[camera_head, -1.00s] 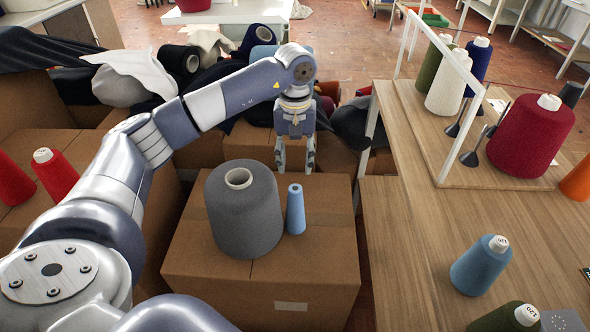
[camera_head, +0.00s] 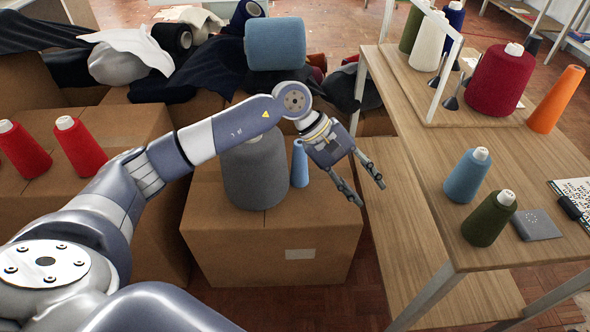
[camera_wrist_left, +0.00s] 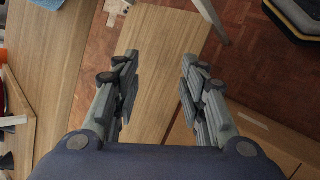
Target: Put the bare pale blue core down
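The bare pale blue core (camera_head: 299,165) stands upright on a closed cardboard box (camera_head: 250,245) in the head view, just right of a large grey cone (camera_head: 256,180). My left gripper (camera_head: 370,194) is to the right of the core and apart from it, over the low wooden bench. Its two fingers are spread with nothing between them. In the left wrist view the open left gripper (camera_wrist_left: 158,60) shows again, with bench and floor beyond the fingers; the core is not seen there. My right gripper is not in view.
The wooden table (camera_head: 436,150) at right holds a blue cone (camera_head: 466,178), a dark green cone (camera_head: 489,220), a crimson cone (camera_head: 500,80) and an orange cone (camera_head: 556,100). The low bench (camera_head: 400,230) is bare. Red cones (camera_head: 80,146) stand on a box at left.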

